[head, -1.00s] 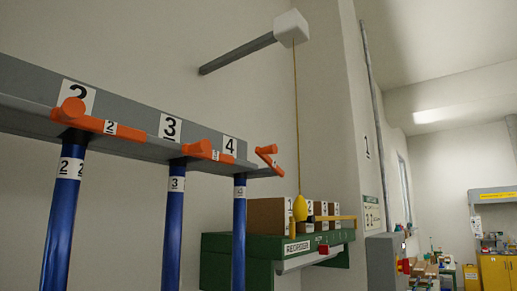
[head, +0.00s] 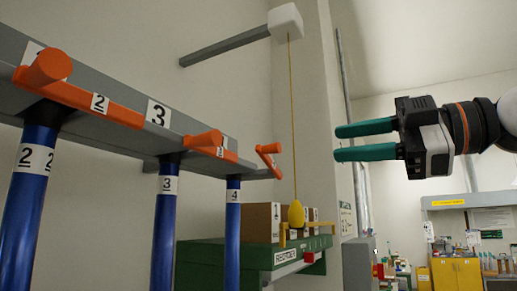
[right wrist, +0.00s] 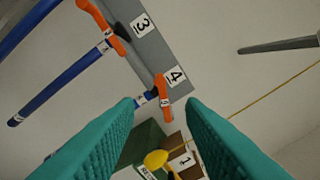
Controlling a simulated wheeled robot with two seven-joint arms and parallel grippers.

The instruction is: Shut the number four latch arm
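The number four latch arm (head: 268,157) is a short orange bar with a knob at the far end of the grey rail (head: 120,110). It sticks out at an angle from the rail, while the number three latch arm (head: 210,147) and number two latch arm (head: 85,92) lie along it. It also shows in the right wrist view (right wrist: 166,108), below the "4" plate and between my fingertips in the picture. My right gripper (head: 337,143) has teal fingers spread apart and empty, right of the latch arm and not touching it. My left gripper is out of view.
Blue numbered rods (head: 232,235) hang under the rail. A yellow bulb (head: 296,214) hangs on a cord close to the number four latch arm. Behind it, a green shelf (head: 225,256) holds brown boxes (head: 262,222). The air between gripper and rail looks clear except for the cord.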

